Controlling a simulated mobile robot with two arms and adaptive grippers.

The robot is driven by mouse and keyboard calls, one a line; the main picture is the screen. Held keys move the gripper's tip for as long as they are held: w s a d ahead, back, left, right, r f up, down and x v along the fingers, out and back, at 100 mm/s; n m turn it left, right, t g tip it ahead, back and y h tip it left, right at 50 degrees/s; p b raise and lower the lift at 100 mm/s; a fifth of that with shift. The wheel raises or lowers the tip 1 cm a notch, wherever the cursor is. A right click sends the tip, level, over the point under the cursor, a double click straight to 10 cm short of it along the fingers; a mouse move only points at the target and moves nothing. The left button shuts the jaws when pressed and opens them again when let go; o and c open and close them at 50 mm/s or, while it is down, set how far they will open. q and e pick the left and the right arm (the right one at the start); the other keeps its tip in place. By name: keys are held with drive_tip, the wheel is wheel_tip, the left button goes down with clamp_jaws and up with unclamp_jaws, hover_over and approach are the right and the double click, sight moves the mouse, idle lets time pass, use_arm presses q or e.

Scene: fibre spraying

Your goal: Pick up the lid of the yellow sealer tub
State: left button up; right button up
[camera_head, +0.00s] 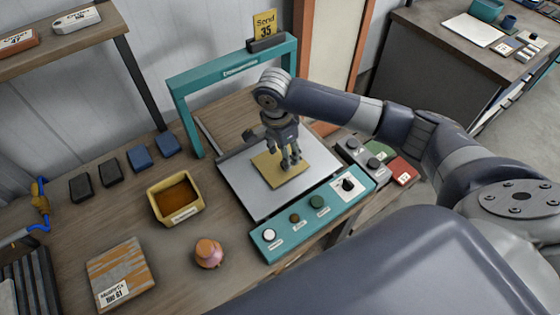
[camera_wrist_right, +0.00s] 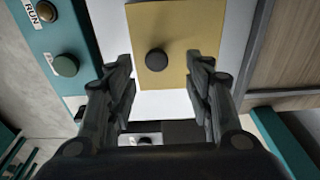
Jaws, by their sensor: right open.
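The yellow sealer tub (camera_head: 158,207) stands open on the wooden bench, with brown contents showing inside. A flat, square yellow lid (camera_head: 268,171) lies on the grey plate of the teal machine, to the right of the tub. In the right wrist view the lid (camera_wrist_right: 178,28) has a round dark knob (camera_wrist_right: 156,60) in its middle. My right gripper (camera_head: 289,163) points down over the lid. In the right wrist view its open fingers (camera_wrist_right: 158,78) stand on either side of the knob, with gaps between. My left gripper is out of view.
A teal arch (camera_head: 225,72) with a yellow card stands behind the plate. The button panel (camera_head: 310,212) runs along its front. A rounded orange-pink object (camera_head: 209,253), a streaked tile (camera_head: 120,272) and several dark blocks lie on the bench. The grey plate (camera_head: 245,190) around the lid is clear.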

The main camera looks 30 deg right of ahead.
sight(280, 161)
drive_tip(key=f, duration=0.2)
drive_tip(key=f+p, duration=0.1)
drive_tip(key=f, duration=0.1)
drive_tip(key=shift+s+d, duration=0.15)
drive_tip(key=shift+s, duration=0.05)
drive_tip(key=shift+f, duration=0.1)
drive_tip(key=shift+c, duration=1.1)
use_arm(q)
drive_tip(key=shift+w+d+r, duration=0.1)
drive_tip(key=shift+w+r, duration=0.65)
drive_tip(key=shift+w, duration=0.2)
use_arm(e)
clamp_jaws()
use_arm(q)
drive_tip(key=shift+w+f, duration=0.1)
